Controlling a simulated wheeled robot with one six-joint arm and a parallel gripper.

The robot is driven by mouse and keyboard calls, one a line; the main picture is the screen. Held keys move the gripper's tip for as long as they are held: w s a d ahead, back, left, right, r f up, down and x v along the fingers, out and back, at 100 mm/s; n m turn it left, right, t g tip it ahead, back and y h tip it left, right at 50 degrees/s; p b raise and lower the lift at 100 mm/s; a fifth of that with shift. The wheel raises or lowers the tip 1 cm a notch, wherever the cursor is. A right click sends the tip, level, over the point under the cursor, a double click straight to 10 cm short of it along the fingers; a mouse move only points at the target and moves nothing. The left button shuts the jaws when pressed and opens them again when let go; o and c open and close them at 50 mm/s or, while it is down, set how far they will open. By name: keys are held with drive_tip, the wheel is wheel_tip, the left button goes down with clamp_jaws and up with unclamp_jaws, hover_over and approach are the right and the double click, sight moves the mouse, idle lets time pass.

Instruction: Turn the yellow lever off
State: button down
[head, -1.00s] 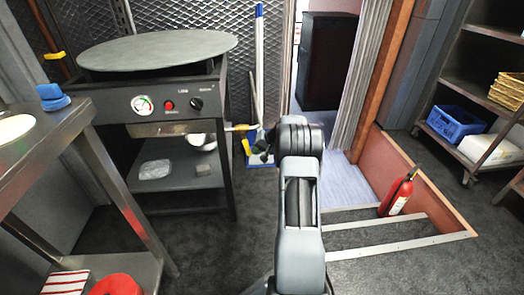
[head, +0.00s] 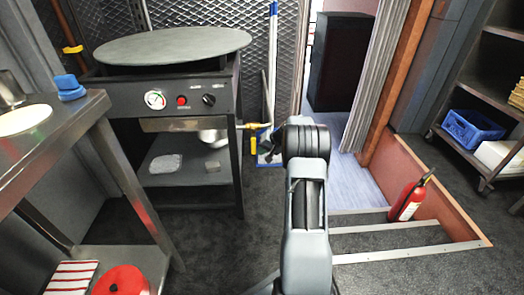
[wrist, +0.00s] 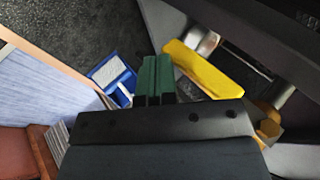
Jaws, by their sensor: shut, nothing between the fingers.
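The yellow lever (wrist: 203,69) shows in the wrist view as a flat bar slanting from upper middle down to the right, just right of my fingers. My gripper (wrist: 154,66) has dark green fingers that are together and empty. A narrow dark gap shows between the fingertips and the lever; I cannot tell whether they touch. In the head view, a yellow fitting (head: 256,126) sticks out from the right side of the stove. My arm hides most of my gripper there, and the lever's angle is unclear.
The dark stove (head: 170,92) with a round top stands left of my arm. A blue dustpan (wrist: 113,76) is left of my fingers in the wrist view. A steel table (head: 65,130) is at left; a red extinguisher (head: 408,201) stands by the step at right.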

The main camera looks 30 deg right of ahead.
drive_tip(key=s+d+p, duration=0.2)
drive_tip(key=s+d, duration=0.7)
drive_tip(key=d, duration=0.1)
drive_tip(key=shift+d+p, duration=0.2)
drive_tip(key=shift+p, duration=0.2)
drive_tip(key=shift+s, duration=0.1)
